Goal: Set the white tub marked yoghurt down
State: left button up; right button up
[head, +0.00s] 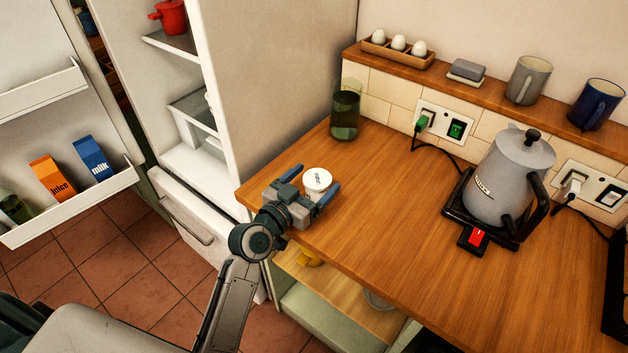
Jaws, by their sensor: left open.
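The white tub (317,179) is at the left end of the wooden worktop (400,220), close to its front edge. Its round white lid faces up with small dark lettering, too small to read. It looks upright and appears to stand on the wood; its lower part is hidden by my gripper. My left gripper (312,184) is open, with one blue-grey finger on each side of the tub. I cannot tell whether either finger touches it. My right gripper is not in view.
A green glass jar (345,112) stands behind the tub. A grey kettle (507,180) on its black base is to the right. The open fridge (205,130) is at left, with juice (52,178) and milk (92,158) cartons in its door. The middle worktop is clear.

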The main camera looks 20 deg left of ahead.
pick_arm(q)
jog(key=b+v, duration=0.2)
jog(key=v, duration=0.9)
jog(key=shift+s, duration=0.25)
